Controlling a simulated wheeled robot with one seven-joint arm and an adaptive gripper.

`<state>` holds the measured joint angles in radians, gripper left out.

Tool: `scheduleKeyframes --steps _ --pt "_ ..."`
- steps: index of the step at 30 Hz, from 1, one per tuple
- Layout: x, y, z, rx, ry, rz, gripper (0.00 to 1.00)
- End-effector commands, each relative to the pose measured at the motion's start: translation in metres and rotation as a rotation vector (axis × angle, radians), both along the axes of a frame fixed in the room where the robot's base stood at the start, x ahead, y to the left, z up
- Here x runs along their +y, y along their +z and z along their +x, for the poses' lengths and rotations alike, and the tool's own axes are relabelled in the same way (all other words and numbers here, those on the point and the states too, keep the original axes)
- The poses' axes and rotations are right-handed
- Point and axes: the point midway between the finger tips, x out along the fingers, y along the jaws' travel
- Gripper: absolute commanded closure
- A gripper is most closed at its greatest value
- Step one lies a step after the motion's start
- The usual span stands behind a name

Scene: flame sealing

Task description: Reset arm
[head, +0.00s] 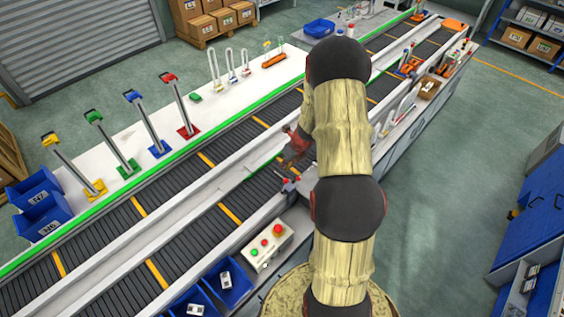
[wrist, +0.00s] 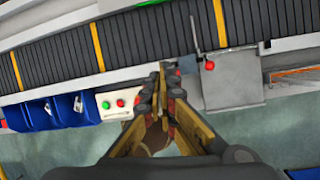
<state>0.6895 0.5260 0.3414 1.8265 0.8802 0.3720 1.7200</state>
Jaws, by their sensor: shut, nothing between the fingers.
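My arm rises through the middle of the head view and hides part of the conveyor behind it. My gripper (wrist: 163,75) shows in the wrist view with its fingers together and nothing between them. It hangs over the near edge of the conveyor (wrist: 150,40), between the button box and a grey metal plate with a red knob (wrist: 209,65). In the head view, only a reddish part of the gripper (head: 294,148) shows left of the arm, over the belts; its fingertips are hard to make out there.
The button box (head: 263,246) with red and green buttons stands at the conveyor's near side, beside blue bins (head: 228,282). Across the belts, a white table carries several coloured lever stands (head: 180,105) and blue bins (head: 37,197). The floor at right (head: 450,170) is clear up to a blue cabinet.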

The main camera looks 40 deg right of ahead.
Motion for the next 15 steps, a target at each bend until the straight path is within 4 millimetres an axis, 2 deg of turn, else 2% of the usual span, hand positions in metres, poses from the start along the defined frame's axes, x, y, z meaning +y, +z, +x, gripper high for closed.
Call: scheduleKeyframes --steps 10,13,15 --pt "-0.0001 -0.0001 0.0 -0.002 0.02 -0.007 1.0" --pt "0.0032 0.0002 -0.0004 -0.011 0.11 -0.026 1.0" --pt "0.0095 -0.0003 -0.0032 -0.016 0.231 -0.043 1.0"
